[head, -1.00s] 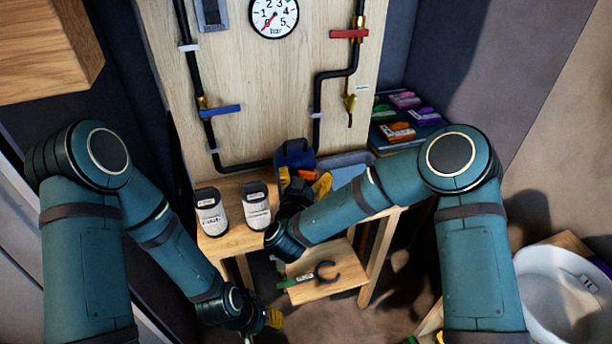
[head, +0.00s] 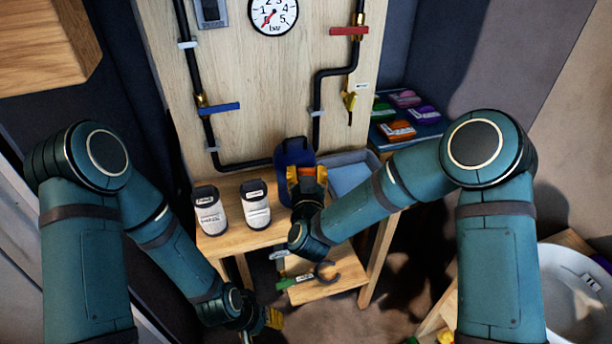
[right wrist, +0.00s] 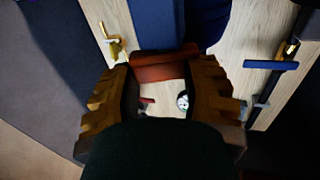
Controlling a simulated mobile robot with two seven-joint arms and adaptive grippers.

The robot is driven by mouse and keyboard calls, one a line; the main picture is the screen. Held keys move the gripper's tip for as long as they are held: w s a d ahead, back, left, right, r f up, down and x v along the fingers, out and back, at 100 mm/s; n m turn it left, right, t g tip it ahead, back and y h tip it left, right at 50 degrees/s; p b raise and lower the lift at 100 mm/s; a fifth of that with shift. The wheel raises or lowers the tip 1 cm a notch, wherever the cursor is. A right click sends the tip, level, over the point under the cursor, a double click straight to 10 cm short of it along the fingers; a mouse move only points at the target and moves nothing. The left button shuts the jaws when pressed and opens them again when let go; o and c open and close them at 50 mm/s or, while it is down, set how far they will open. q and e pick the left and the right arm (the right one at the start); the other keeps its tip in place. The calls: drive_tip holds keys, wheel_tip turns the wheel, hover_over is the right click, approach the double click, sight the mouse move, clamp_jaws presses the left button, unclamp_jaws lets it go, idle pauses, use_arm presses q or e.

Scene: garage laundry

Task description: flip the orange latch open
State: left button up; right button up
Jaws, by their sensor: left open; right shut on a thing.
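The orange latch (head: 307,171) sits at the front of a dark blue case (head: 293,152) on the wooden bench. My right gripper (head: 308,176) is at the latch, its yellow fingers on either side, and partly hides it. In the right wrist view the red-orange latch (right wrist: 164,66) spans the space between the two fingertips, with the blue case (right wrist: 155,20) beyond it. The right gripper is shut on it. My left gripper (head: 271,318) is open and empty, low in front of the bench and away from the case.
Two labelled white containers (head: 210,212) (head: 257,207) stand left of the case. A grey-blue tray (head: 350,174) is to its right. Behind rises a wooden panel with black pipes, a blue lever (head: 220,109) and a gauge (head: 273,14). The lower shelf (head: 326,289) holds a dark hook-shaped thing.

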drive_tip(key=shift+w+d+n+g+y+b, duration=0.1)
drive_tip(key=shift+n+g+y+b, duration=0.15)
drive_tip(key=shift+n+y, duration=0.7)
drive_tip(key=shift+w+d+n+g+y+b, duration=0.15)
drive_tip(key=shift+n+y+b, duration=0.3)
drive_tip(key=shift+y, duration=0.9)
drive_tip(key=shift+s+a+n+y, duration=0.1)
drive_tip(key=shift+n+y, duration=0.2)
drive_tip(key=o, duration=1.2)
drive_tip(key=shift+s, duration=0.1)
drive_tip(key=v, duration=1.1)
drive_tip(key=shift+s, duration=0.35)
